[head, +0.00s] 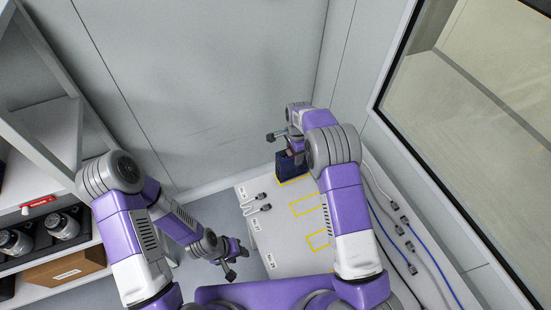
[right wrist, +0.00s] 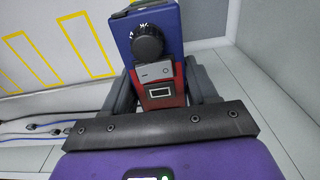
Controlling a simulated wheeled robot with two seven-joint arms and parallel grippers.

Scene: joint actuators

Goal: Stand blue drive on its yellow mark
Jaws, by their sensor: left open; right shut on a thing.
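The blue drive (head: 289,168) is at the far end of the white table, over or on a yellow outlined mark (head: 296,181) whose near edge shows beside its base. I cannot tell whether its base touches the table. The right wrist view shows the drive (right wrist: 172,22) with a black knob, a grey panel and a red part. My right gripper (head: 288,144) is shut on it, with its fingers (right wrist: 162,92) on either side of the red part. My left gripper (head: 230,266) is open and empty, left of the table's near end.
Two empty yellow outlines (head: 306,205) and (head: 318,240) lie nearer on the table (head: 270,225). A shelf (head: 45,130) with motors and a cardboard box (head: 66,267) stands left.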

